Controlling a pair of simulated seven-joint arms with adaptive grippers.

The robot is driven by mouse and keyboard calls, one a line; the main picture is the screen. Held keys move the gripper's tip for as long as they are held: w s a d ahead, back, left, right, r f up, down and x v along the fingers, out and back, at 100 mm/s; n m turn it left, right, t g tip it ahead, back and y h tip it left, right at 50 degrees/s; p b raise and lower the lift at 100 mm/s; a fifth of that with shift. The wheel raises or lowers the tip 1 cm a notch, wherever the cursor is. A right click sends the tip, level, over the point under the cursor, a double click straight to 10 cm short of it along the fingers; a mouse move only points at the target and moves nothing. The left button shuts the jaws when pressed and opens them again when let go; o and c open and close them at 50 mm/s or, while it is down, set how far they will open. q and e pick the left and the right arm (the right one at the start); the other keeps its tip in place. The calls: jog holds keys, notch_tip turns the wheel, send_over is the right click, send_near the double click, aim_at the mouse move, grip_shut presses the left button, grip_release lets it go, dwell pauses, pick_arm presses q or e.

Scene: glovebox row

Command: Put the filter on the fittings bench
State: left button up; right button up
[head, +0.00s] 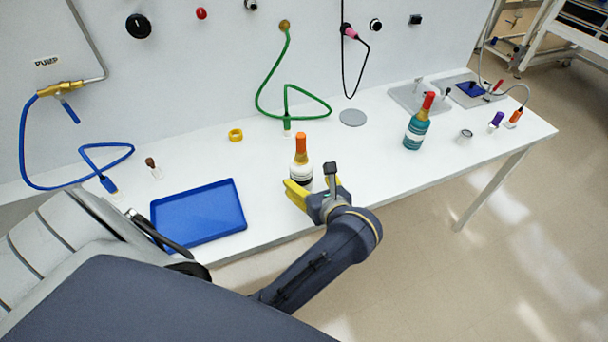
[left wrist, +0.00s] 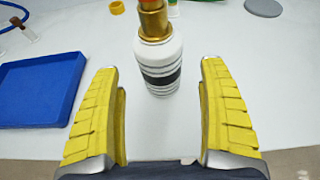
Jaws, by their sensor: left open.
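A white ribbed cylinder with a black band, brass neck and orange top (head: 301,160), which looks like the filter, stands upright on the white bench (head: 290,220) near its front edge. In the left wrist view the filter (left wrist: 160,70) is straight ahead, between the lines of the two yellow fingers. My left gripper (head: 312,184) is open and empty, at the front side of the filter. A gap shows on each side, and I see no contact. The filter's lower part is partly hidden by the gripper in the head view. My right gripper is not in view.
A blue tray (head: 160,207) lies left of the filter. Behind are a yellow ring (head: 235,135), a green hose (head: 259,95) and a grey disc (head: 352,118). A teal bottle (head: 416,132) stands to the right. Bench between filter and teal bottle is clear.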

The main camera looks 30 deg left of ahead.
pick_arm(q)
jog(key=v, duration=0.6)
jog(key=shift+s, duration=0.1)
dwell(0.3)
